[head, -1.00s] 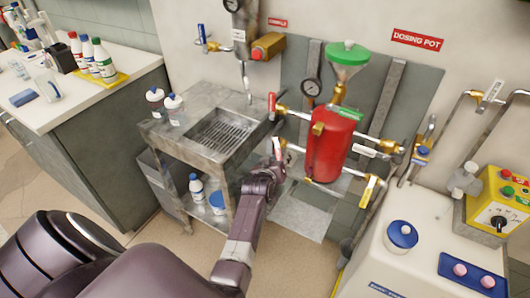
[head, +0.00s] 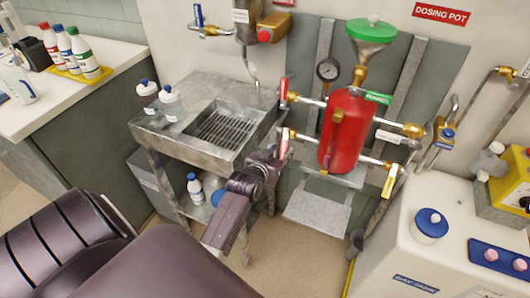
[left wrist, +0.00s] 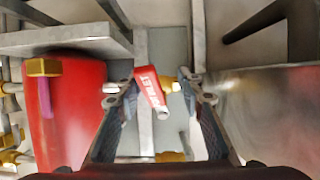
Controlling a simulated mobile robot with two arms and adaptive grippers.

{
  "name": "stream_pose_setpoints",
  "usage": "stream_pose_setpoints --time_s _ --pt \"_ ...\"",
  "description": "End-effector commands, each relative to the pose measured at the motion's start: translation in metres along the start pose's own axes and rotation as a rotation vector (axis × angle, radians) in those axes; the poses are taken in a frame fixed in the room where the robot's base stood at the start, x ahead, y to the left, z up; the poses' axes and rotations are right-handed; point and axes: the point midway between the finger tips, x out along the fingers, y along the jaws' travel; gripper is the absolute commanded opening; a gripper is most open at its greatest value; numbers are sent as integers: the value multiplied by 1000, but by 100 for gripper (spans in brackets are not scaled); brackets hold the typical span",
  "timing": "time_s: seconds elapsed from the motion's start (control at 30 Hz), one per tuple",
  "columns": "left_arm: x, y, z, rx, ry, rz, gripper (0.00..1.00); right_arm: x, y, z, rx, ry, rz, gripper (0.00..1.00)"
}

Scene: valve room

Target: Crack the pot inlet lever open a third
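The inlet lever (left wrist: 152,90) has a red sleeve with white lettering that seems to read "INLET". In the left wrist view it lies between the spread fingers of my left gripper (left wrist: 156,92), with gaps visible on both sides. In the head view my left gripper (head: 271,154) is beside a lower red lever (head: 284,143), left of the red dosing pot (head: 342,130); its fingertips are hard to make out. Another red lever (head: 283,92) stands above. The pot also shows in the left wrist view (left wrist: 75,115). My right gripper is not in view.
A steel sink stand (head: 190,150) is close on the left of the gripper. A green funnel (head: 371,31) and gauge (head: 328,70) sit above.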

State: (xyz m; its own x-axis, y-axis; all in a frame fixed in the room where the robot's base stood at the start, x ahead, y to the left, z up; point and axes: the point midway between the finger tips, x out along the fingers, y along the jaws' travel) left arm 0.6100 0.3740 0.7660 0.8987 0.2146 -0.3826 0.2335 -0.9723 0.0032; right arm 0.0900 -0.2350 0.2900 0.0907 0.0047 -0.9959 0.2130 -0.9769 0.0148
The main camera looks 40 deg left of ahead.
Motion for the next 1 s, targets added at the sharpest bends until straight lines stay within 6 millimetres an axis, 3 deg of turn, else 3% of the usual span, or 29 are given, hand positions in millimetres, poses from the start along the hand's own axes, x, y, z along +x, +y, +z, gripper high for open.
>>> stream_pose_setpoints --time_s 0.33,0.53,1.0 --pt "-44 -1 2 5 -1 -3 34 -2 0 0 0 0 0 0" --pt "-82 -1 2 6 -2 -2 34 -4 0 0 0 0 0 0" --pt "-124 46 71 104 -271 97 34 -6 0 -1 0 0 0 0"
